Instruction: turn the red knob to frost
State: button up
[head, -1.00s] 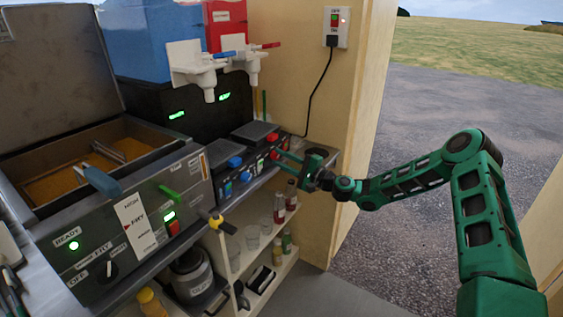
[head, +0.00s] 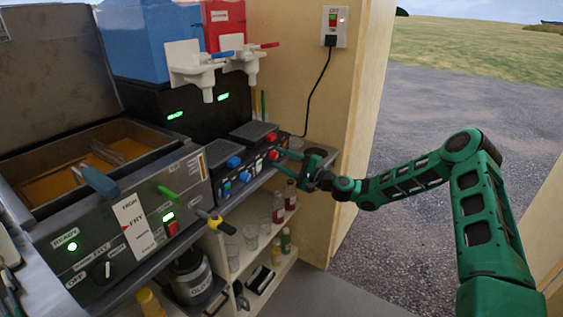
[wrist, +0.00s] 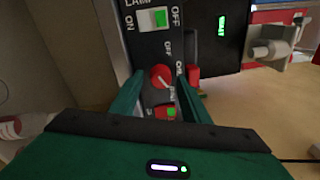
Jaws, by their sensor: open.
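The red knob (wrist: 160,77) sits on a black panel and shows between the fingers in the wrist view. It has a pale pointer mark, and small white labels surround it, too small to read fully. It also shows as a small red shape on the black machine's front in the head view (head: 273,155). My gripper (wrist: 159,84) is open, with one green finger on each side of the knob. I cannot tell whether either finger touches it. In the head view my gripper (head: 285,158) reaches in from the right to the machine's front.
A lit red-and-green switch (wrist: 166,112) lies close to the knob, and a larger red part (wrist: 193,75) is beside the right finger. Blue knobs (head: 234,162) are further left on the machine. A fryer (head: 130,235) stands left, and shelves with bottles (head: 278,208) are below.

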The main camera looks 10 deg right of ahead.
jog(key=shift+s+f, duration=0.1)
jog(key=shift+s, duration=0.05)
jog(key=v, duration=1)
jog(key=shift+d, duration=0.35)
jog(key=shift+a, duration=0.1)
